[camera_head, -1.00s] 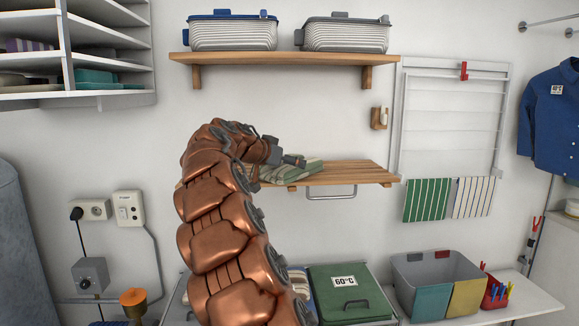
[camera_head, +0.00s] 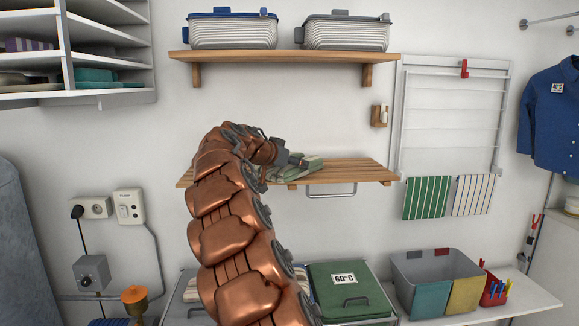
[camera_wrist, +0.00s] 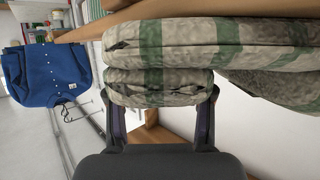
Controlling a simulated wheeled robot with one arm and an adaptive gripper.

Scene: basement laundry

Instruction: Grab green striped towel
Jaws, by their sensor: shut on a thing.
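A folded green striped towel (camera_head: 306,164) lies on the wooden fold-down shelf, partly hidden by my gripper. In the wrist view, the greyish-beige folds with green stripes (camera_wrist: 160,88) fill the upper middle. My gripper (camera_wrist: 160,108) is shut on the fold between its two fingers. In the head view my gripper (camera_head: 290,158) reaches the left end of the towel on the shelf. Another thick striped fold (camera_wrist: 215,40) lies against the held one; I cannot tell whether it is the same towel.
The wooden shelf (camera_head: 350,171) has bare room to the right. A higher shelf (camera_head: 285,56) with two baskets is above. A green-white striped cloth (camera_head: 427,198) hangs on the drying rack (camera_head: 455,120). A green-lidded bin (camera_head: 348,295) stands below.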

